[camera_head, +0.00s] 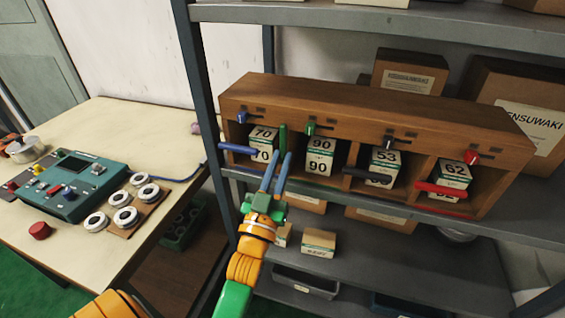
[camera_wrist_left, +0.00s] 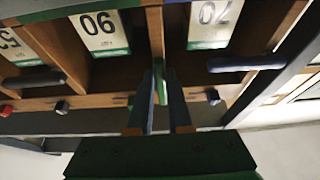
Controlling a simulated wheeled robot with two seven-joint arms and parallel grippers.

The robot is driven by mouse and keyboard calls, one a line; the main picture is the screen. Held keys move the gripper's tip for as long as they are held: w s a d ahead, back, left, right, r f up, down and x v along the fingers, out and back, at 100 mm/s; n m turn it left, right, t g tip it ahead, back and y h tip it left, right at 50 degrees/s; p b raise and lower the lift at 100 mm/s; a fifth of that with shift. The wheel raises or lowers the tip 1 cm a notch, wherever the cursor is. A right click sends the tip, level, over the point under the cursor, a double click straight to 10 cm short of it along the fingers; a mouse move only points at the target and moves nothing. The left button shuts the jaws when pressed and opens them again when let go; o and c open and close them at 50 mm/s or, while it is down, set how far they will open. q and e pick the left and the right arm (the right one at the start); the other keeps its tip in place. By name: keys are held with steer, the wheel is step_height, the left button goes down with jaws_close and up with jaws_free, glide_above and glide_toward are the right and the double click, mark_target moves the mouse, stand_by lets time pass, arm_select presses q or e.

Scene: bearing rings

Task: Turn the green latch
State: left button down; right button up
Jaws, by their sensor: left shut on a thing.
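A wooden cabinet (camera_head: 375,108) with several compartments stands on a grey shelf. The green latch (camera_head: 283,138) is a bar standing upright at the divider left of the box marked 90 (camera_head: 320,162). My left gripper (camera_head: 281,157) reaches up from below, its blue-grey fingers shut on the green latch. In the left wrist view the latch (camera_wrist_left: 161,86) shows between the two fingers (camera_wrist_left: 165,70). A green knob (camera_head: 310,128) sits above the 90 compartment. The blue latch (camera_head: 238,149), black latch (camera_head: 367,176) and red latch (camera_head: 441,190) lie level across their compartments. My right gripper is not seen.
A shelf post (camera_head: 204,110) stands close left of the cabinet. Cardboard boxes (camera_head: 409,72) stand behind it, and a small box (camera_head: 319,242) sits on the lower shelf. A table (camera_head: 115,118) at left holds a green control box (camera_head: 68,184) and several white rings (camera_head: 125,217).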

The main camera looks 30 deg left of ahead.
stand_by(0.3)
arm_select(q)
steer(key=c, duration=0.8)
jaws_free()
steer(key=shift+c, duration=0.2)
